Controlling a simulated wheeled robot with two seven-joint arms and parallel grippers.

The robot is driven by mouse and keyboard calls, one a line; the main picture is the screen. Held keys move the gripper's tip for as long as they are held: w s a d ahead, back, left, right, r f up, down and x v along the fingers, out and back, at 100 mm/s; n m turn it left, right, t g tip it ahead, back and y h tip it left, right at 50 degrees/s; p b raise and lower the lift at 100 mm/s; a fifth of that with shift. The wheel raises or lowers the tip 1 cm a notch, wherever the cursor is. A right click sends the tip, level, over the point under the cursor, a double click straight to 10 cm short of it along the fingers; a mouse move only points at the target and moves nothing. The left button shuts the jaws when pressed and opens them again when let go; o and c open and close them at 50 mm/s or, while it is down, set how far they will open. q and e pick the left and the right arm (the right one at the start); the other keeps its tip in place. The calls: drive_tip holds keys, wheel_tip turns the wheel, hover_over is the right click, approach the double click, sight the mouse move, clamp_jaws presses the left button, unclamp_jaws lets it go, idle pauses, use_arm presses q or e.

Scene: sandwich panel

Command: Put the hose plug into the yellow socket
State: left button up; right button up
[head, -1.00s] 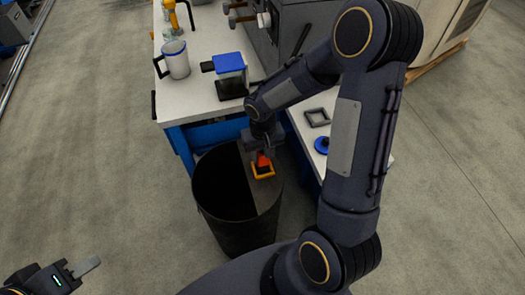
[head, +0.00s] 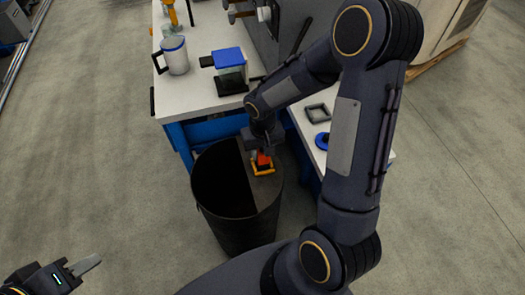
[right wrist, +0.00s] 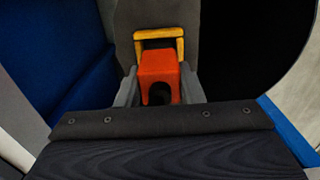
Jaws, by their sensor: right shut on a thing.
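The hose plug is an orange-red block (right wrist: 160,70) with a dark round opening in its near end. My right gripper (right wrist: 160,92) is shut on it, one grey finger on each side. The yellow socket (right wrist: 160,35) is a yellow frame just beyond the plug, on a dark grey surface. In the head view the plug (head: 262,158) is at the yellow socket (head: 262,171), over the barrel's half cover. I cannot tell how far the plug is inside the frame. My left gripper (head: 84,265) is empty at the lower left, away from everything.
The dark barrel (head: 238,228) is open on its left half. A white-topped bench (head: 195,93) behind it bears a mug (head: 174,55), a blue-lidded container (head: 230,67), a grey square frame (head: 318,113) and a blue round piece (head: 322,141). The floor on the left is clear.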

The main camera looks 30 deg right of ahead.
use_arm(q)
drive_tip(key=shift+f+b, duration=0.35)
use_arm(e)
drive_tip(key=shift+f, duration=0.4)
drive_tip(key=o, duration=1.1)
